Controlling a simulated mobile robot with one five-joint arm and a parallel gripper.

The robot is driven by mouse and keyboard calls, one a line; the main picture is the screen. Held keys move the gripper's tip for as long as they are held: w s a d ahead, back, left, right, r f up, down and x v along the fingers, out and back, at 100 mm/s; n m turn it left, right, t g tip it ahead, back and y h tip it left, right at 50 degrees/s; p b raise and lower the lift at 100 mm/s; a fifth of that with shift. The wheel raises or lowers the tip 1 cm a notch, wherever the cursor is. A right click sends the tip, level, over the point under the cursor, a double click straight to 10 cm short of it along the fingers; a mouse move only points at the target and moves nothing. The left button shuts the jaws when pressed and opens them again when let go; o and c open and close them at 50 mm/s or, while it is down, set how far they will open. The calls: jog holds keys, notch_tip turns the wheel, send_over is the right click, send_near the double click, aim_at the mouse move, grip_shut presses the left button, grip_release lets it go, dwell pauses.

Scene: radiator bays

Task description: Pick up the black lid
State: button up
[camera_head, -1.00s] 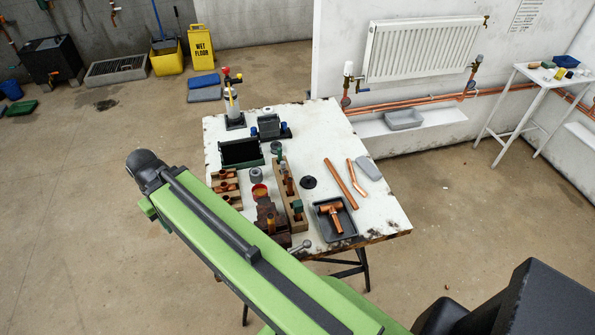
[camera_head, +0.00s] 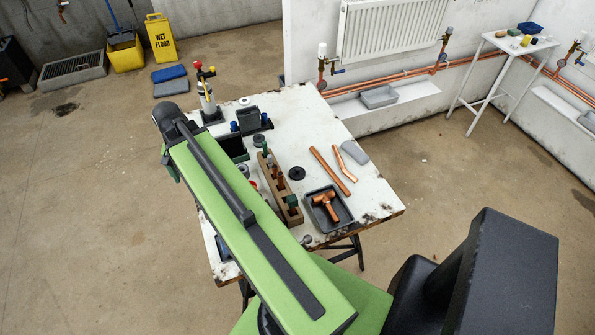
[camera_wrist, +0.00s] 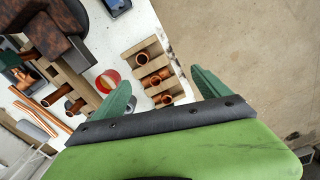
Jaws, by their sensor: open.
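The black lid (camera_head: 296,173) is a small round dark disc lying flat on the white worktable (camera_head: 345,210). It lies between the wooden block with upright fittings and the copper pipes. I cannot make it out in the wrist view. My gripper (camera_wrist: 162,90) shows there as two green fingers spread wide apart with nothing held between them. Beyond the fingers are a wooden rack with copper fittings (camera_wrist: 152,72) and a red round container (camera_wrist: 107,80). In the head view my arm hides the left part of the table.
Beside the lid stand the wooden block (camera_head: 279,188) and a grey tray with a copper tee (camera_head: 328,207). Copper pipes (camera_head: 332,170) lie to its right. A dark box (camera_head: 250,121) and a torch bottle (camera_head: 206,98) stand at the back.

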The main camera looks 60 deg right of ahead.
jog(key=s+d+r+m, duration=0.1)
jog(key=s+d+m, duration=0.25)
jog(key=d, duration=0.45)
jog(key=s+d+m, duration=0.3)
jog(key=d+m, duration=0.2)
jog(key=d, duration=0.3)
jog(key=m+p, duration=0.1)
jog(key=m, duration=0.8)
send_over(297, 168)
notch_tip(297, 168, down, 17)
jog(key=b, duration=1.7)
jog(key=shift+d+f+b, duration=0.1)
jog(key=shift+b, duration=0.2)
jog(key=shift+r, duration=0.2)
jog(key=shift+c, duration=0.3)
